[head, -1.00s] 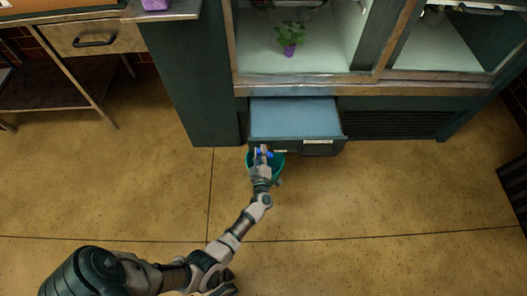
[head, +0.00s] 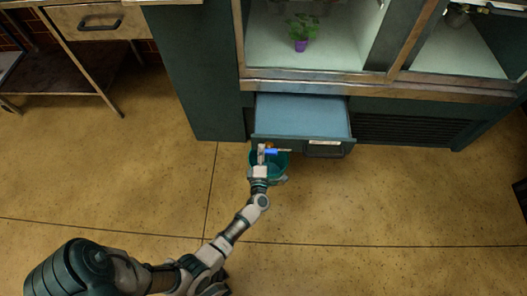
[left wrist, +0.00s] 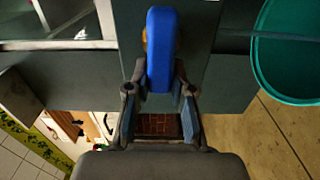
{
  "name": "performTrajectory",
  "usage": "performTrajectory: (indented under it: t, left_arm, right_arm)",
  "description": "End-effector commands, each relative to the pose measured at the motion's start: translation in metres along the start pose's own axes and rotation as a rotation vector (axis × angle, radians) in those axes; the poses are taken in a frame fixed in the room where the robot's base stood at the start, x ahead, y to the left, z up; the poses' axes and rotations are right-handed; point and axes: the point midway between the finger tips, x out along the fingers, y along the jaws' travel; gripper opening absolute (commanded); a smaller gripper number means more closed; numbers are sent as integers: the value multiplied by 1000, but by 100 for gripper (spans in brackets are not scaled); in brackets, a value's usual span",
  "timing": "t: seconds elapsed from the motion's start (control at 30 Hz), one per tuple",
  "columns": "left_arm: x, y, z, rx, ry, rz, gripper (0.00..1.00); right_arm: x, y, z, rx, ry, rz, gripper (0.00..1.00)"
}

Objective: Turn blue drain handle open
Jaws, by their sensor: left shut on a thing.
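The blue drain handle (head: 271,152) sits at the front of the pulled-out drawer, near its lower left corner. In the left wrist view the blue handle (left wrist: 160,48) stands lengthwise between the fingertips, with a bit of brass fitting behind it. My left gripper (head: 263,153) is shut on the handle; its fingers (left wrist: 160,78) touch the near end from both sides. The handle's valve body is mostly hidden. My right gripper is not in view.
A teal bucket (head: 281,167) stands on the floor beneath the drawer front, and its rim shows in the left wrist view (left wrist: 262,70). The blue-lined drawer (head: 305,112) juts out below the glass cabinet. A potted plant (head: 300,45) stands inside. Floor around is clear.

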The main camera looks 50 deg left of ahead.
Motion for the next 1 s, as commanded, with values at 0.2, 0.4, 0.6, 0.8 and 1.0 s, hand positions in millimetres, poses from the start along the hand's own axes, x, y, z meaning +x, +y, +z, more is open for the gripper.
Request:
performTrajectory:
  t: [0.2, 0.4, 0.6, 0.8, 1.0]
  left_arm:
    - [-2, -6, -2, -25, 1, -9, 0]
    - [-2, -6, -2, -29, 1, -9, 0]
    - [-2, -7, -2, -28, 1, -10, 30]
    - [-1, -4, -1, -29, 1, -6, 48]
    - [-3, -2, -1, -29, 0, -3, 48]
  right_arm:
    - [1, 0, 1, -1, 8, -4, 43]
    - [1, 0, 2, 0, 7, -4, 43]
    - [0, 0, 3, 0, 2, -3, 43]
    - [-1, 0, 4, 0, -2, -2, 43]
    - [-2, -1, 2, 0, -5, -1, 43]
